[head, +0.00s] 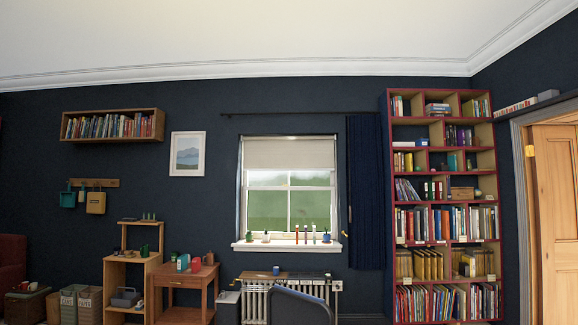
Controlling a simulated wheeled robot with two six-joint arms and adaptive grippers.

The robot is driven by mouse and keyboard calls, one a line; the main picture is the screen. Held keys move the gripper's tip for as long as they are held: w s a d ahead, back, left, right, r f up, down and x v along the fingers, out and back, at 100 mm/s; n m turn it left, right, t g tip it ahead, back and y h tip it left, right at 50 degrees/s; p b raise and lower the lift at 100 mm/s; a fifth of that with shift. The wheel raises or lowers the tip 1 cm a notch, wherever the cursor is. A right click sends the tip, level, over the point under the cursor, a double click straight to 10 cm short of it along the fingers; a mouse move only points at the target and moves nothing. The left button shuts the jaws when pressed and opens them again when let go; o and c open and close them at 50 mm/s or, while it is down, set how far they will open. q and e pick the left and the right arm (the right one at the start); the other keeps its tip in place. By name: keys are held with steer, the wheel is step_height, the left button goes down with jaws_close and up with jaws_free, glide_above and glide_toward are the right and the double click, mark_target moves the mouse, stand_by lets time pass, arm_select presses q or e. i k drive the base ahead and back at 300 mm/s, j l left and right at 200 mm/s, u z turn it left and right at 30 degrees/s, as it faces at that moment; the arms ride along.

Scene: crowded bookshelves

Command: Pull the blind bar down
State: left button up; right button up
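A pale roller blind (290,152) covers about the upper third of the window. Its bottom bar (290,168) shows as a thin level edge across the glass, above the window's middle rail. Clear glass with green outside shows below it. The window is across the room, against the dark blue wall. Neither of my grippers is in the head view.
Small pots and slim objects stand on the white sill (288,246). A radiator (262,300) is below it, with a dark curved shape (298,308) in front. A dark curtain (365,190) hangs right of the window, beside a full red bookcase (494,185). A wooden table (187,275) stands left.

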mark_target(285, 161)
steer(key=i+l+z, duration=0.6)
steer(key=i+z, duration=0.7)
steer(key=i, duration=0.2)
steer(key=i+u, duration=0.2)
steer(key=i, duration=0.25)
steer(key=i+u, duration=0.15)
steer(key=i, duration=0.3)
steer(key=i+l+u, duration=0.2)
steer(key=i, duration=0.25)
steer(key=i+l+u, duration=0.15)
steer(key=i, duration=0.3)
steer(key=i+j+u, duration=0.25)
steer(key=i, duration=0.55)
steer(key=i+l+u, duration=0.1)
steer(key=i+u, duration=0.2)
steer(key=i, duration=0.55)
steer(key=i+l+u, duration=0.25)
steer(key=i, duration=0.55)
steer(key=i+j+u, duration=0.25)
steer(key=i, duration=0.15)
steer(key=i+j+u, duration=0.25)
steer(key=i, duration=0.2)
steer(key=i+u, duration=0.2)
steer(key=i, duration=0.2)
